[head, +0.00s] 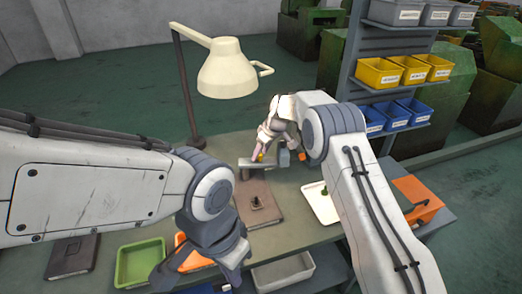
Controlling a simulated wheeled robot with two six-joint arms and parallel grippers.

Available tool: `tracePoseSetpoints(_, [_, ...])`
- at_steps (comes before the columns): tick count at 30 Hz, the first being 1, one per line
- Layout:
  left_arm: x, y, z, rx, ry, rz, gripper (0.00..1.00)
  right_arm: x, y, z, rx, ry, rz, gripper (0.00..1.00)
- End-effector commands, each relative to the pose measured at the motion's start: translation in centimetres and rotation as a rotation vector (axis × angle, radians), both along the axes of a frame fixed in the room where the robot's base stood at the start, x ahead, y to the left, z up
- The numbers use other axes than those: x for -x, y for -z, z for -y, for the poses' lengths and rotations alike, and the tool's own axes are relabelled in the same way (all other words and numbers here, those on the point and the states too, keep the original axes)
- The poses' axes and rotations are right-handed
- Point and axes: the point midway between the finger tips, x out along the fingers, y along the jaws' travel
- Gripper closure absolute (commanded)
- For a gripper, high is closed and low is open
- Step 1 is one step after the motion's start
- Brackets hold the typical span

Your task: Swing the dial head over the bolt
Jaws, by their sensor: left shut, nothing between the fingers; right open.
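A small dark bolt-like piece (257,203) stands on a brown flat block (278,214) in the middle of the bench. Behind it is a grey fixture with a horizontal arm (247,164), which looks like the dial head's arm. It lies beyond the bolt, not above it; the dial face cannot be made out. My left gripper (205,264) is shut and empty, low over the bench's front edge, left of and nearer than the bolt.
A cream lamp (228,75) overhangs the back of the bench. A white tray (320,208) lies right of the block, near an orange case (416,198). Green (140,262) and grey (284,272) bins are at the front. A shelf with yellow bins (380,74) stands behind.

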Motion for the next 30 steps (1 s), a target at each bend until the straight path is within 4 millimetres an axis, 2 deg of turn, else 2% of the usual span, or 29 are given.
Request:
tracePoseSetpoints(6, [0.00, 0.01, 0.00, 0.000, 0.000, 0.000, 1.00, -0.03, 0.05, -0.03, -0.001, 0.000, 0.001, 0.43])
tracePoseSetpoints(7, [0.00, 0.01, 0.00, 0.000, 0.000, 0.000, 1.00, -0.03, 0.05, -0.03, -0.001, 0.000, 0.001, 0.47])
tracePoseSetpoints(11, [0.00, 0.01, 0.00, 0.000, 0.000, 0.000, 1.00, -0.02, 0.04, -0.02, 0.000, 0.000, 0.000, 0.97])
tracePoseSetpoints(12, [0.00, 0.01, 0.00, 0.000, 0.000, 0.000, 1.00, -0.02, 0.04, -0.02, 0.000, 0.000, 0.000, 1.00])
tracePoseSetpoints(30, [0.00, 0.01, 0.00, 0.000, 0.000, 0.000, 1.00, -0.01, 0.01, 0.00, 0.000, 0.000, 0.000, 1.00])
